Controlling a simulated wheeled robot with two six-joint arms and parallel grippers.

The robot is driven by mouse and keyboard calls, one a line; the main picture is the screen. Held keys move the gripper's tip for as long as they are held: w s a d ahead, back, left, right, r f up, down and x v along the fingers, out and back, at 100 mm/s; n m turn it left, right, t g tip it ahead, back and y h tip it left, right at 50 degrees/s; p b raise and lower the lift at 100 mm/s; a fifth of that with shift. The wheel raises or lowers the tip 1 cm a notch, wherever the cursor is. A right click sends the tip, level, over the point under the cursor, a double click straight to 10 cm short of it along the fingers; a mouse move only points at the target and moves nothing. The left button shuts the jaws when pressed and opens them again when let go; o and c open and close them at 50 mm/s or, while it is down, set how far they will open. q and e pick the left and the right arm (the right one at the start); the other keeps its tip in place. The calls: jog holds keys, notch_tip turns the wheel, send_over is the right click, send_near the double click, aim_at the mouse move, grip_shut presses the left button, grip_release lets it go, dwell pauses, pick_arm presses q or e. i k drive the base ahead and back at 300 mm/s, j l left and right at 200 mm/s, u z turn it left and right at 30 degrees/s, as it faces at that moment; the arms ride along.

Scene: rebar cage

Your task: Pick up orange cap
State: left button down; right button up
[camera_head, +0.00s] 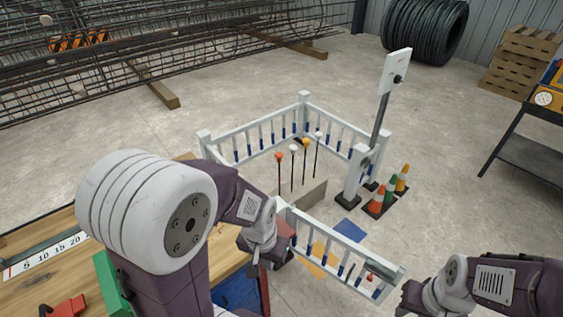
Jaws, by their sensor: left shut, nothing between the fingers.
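One cap is orange-red (279,155), on the leftmost rod. My left gripper (257,268) points down at the near left of the fence, in front of the rods and well apart from the caps. It is shut and holds nothing. My right arm (480,285) is at the bottom right; its fingers do not show clearly.
The white fence (250,140) surrounds the rods, with a near panel (345,252) between my arms. A signpost (380,120) and striped cones (378,195) stand to the right. A wooden workbench (40,265) is at left, a dark table (530,150) at right.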

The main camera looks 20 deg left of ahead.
aim_at(279, 156)
jog(key=i+l, duration=0.25)
jog(key=l, duration=0.2)
jog(key=i+l, duration=0.25)
jog(key=l, duration=0.2)
jog(key=i+l+z, duration=0.1)
jog(key=i+l, duration=0.15)
jog(key=l, duration=0.2)
jog(key=i+l, duration=0.25)
jog(key=l, duration=0.2)
jog(key=i+l+u, duration=0.3)
jog(key=i+l, duration=0.15)
jog(key=i+l+u, duration=0.3)
jog(key=l, duration=0.35)
jog(key=i+l+u, duration=0.1)
jog(key=i+u, duration=0.3)
jog(key=i+l+u, duration=0.2)
jog(key=u, duration=0.25)
jog(key=i+l+u, duration=0.4)
jog(key=i+j+u, duration=0.35)
jog(key=i, duration=0.35)
jog(key=i+u, duration=0.35)
jog(key=i, duration=0.4)
